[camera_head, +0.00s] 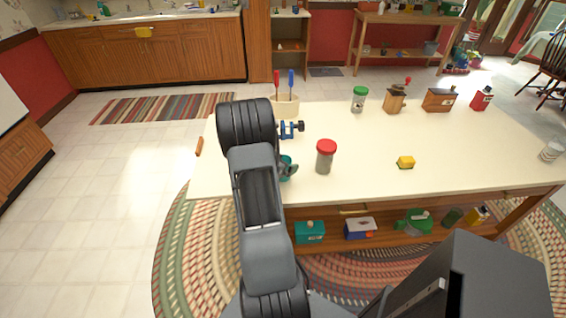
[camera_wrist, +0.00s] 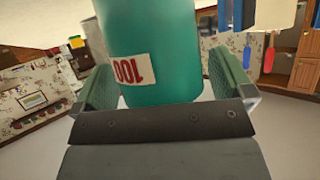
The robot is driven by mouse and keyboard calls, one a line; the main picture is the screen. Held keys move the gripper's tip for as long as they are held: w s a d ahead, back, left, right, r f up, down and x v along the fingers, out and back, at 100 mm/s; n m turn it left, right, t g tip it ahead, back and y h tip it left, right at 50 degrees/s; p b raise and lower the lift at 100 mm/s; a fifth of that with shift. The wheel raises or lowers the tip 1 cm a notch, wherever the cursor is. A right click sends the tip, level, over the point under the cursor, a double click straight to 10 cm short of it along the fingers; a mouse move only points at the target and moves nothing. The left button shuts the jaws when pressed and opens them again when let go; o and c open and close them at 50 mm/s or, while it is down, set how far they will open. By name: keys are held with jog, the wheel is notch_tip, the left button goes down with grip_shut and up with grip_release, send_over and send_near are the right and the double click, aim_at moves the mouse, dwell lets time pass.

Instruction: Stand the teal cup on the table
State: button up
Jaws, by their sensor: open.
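The teal cup (camera_head: 285,159) is at the near left part of the table (camera_head: 240,182), mostly hidden behind my arm and gripper. In the wrist view the cup (camera_wrist: 150,40) fills the space between the two fingers, with a white label bearing a red "100". My gripper (camera_wrist: 163,80) is open, with one finger on each side of the cup. The gripper also shows beside the cup in the head view (camera_head: 290,169). The cup's base and its contact with the table are hidden.
A red-lidded jar (camera_head: 325,157) stands just right of the cup. A blue clamp-like item (camera_head: 290,130) and a holder with red and blue handles (camera_head: 284,106) are behind. Bare tabletop lies between the jar and block.

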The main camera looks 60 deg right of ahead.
jog(key=w+a+r+n+t+y, duration=0.3)
jog(key=w+a+r+t, duration=0.15)
jog(key=a, duration=0.55)
jog(key=w+a+r+n+t+y, duration=0.35)
jog(key=w+a+r, duration=0.2)
jog(key=a, duration=0.45)
jog(key=w+a+r+n+t+y, duration=0.2)
jog(key=w+a+r+n+t, duration=0.3)
jog(key=a, duration=0.5)
jog(key=s+a+n+g+y, duration=0.3)
jog(key=a+n+y, duration=0.15)
jog(key=a, duration=0.55)
jog(key=s+a+r+n+g, duration=0.1)
jog(key=s+a+n+g, duration=0.1)
jog(key=s, duration=0.4)
jog(key=s+a+n+g, duration=0.2)
jog(key=s, duration=0.4)
jog(key=shift+s+r+g, duration=0.15)
jog(key=shift+r+g, duration=0.15)
jog(key=shift+r, duration=0.05)
